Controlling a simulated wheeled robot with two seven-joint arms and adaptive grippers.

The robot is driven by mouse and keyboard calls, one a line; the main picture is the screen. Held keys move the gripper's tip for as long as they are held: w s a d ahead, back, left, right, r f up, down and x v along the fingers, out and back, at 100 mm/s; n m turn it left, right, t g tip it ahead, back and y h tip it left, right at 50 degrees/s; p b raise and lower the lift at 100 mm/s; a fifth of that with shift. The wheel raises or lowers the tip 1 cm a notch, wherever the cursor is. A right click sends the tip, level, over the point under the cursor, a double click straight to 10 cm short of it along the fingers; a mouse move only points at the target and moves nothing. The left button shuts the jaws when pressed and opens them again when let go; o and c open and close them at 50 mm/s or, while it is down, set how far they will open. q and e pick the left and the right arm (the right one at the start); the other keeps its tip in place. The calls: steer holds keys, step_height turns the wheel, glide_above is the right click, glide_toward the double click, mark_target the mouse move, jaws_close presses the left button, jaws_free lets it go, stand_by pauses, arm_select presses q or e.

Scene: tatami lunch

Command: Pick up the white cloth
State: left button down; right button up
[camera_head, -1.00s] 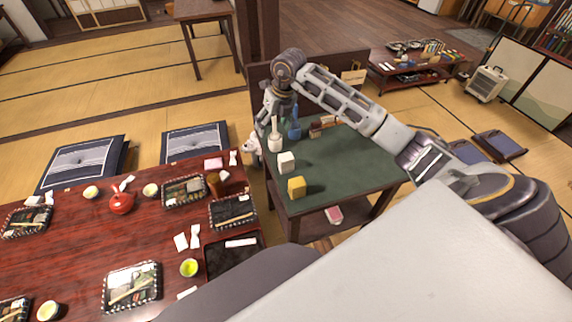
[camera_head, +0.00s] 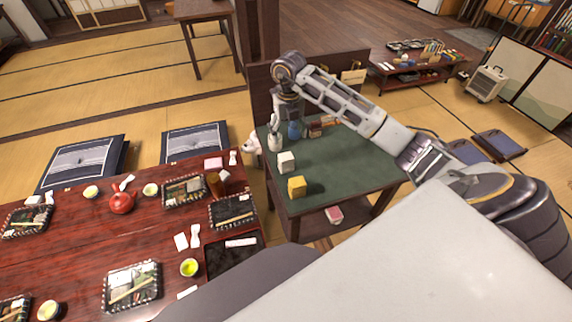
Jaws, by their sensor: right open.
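My right gripper (camera_head: 281,121) points down over the far left part of the green-topped table (camera_head: 345,165). It is small here, and its fingertips are close to a white bottle (camera_head: 275,143) and a blue container (camera_head: 295,131); I cannot tell whether it touches either. No cloth is clearly recognisable. A white piece (camera_head: 254,144) shows at the table's left edge, left of the gripper, and may be the white cloth. A white block-like item (camera_head: 287,161) stands on the table nearer to me. My left gripper is out of view.
A yellow block (camera_head: 297,187) stands near the table's front left corner. Brown items (camera_head: 318,128) lie near its back edge. The right part of its top is clear. A red low table (camera_head: 75,240) with lunch trays, cups and a red teapot (camera_head: 121,203) is to the left.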

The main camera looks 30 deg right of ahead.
mark_target(286, 156)
steer(key=shift+f, duration=4)
steer(key=shift+f, duration=0.1)
steer(key=shift+w+a+f+p, duration=0.1)
steer(key=shift+a+f+p, duration=0.1)
steer(key=shift+f, duration=0.25)
steer(key=shift+a+f+p, duration=0.1)
steer(key=shift+f+p, duration=0.05)
steer(key=shift+f, duration=0.3)
steer(key=shift+w+f, duration=0.1)
steer(key=shift+f, duration=1.5)
steer(key=c, duration=1.1)
steer(key=shift+r, duration=0.1)
steer(key=shift+r, duration=4.95)
